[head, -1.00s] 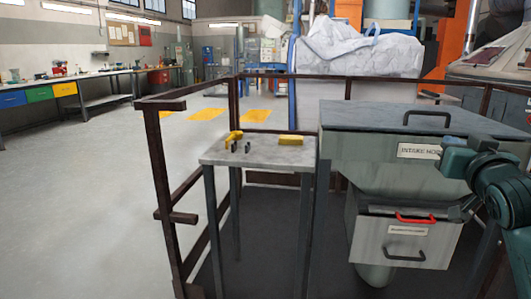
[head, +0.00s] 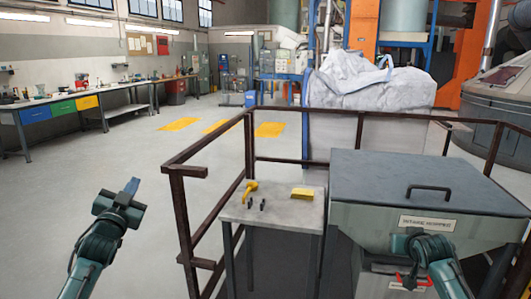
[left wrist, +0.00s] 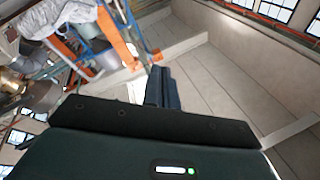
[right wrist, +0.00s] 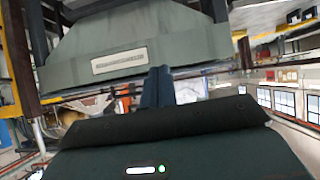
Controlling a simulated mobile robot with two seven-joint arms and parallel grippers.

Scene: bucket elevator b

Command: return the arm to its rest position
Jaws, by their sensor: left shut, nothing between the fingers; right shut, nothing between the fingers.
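My left arm rises at the lower left of the head view, with its gripper (head: 132,187) up over the open floor, clear of the railing. The left wrist view shows its fingers (left wrist: 160,88) together with nothing between them. My right arm comes in at the lower right of the head view, its wrist in front of the grey intake hopper (head: 490,218). In the right wrist view the right fingers (right wrist: 158,86) are together and empty, with the hopper's labelled face (right wrist: 140,55) beyond them. I cannot tell the gap between them.
A small table (head: 285,210) holds a yellow tool (head: 250,188), a yellow block (head: 302,193) and small dark parts. Brown railing (head: 185,215) stands between my left arm and the table. A red handle (head: 408,281) shows below the hopper. Open floor (head: 110,165) lies left.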

